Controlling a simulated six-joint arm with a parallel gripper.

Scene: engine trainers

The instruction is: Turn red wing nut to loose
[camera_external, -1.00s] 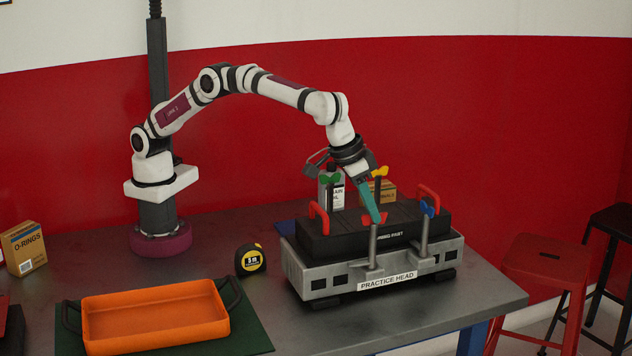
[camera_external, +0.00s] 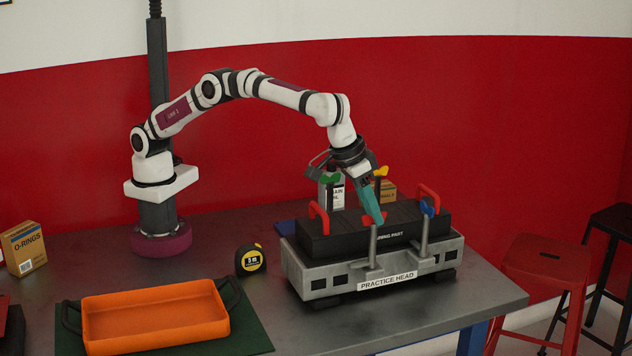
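The red wing nut (camera_external: 384,217) sits on top of the front-left post of the grey practice head (camera_external: 322,282). My gripper (camera_external: 376,217) points down at it with teal fingers, and the fingertips are at the nut and cover part of it. I cannot tell whether the fingers are closed on the nut or only around it. A blue wing nut (camera_external: 427,208) is on the front-right post. A green wing nut (camera_external: 330,178) and a yellow wing nut (camera_external: 380,171) are on the back posts.
Red handles stand at the left (camera_external: 317,217) and right (camera_external: 430,194) of the black cover. A bottle (camera_external: 336,192) and a small box (camera_external: 386,190) stand behind. An orange tray (camera_external: 155,315), a tape measure (camera_external: 250,259) and an O-rings box (camera_external: 24,248) lie to the left.

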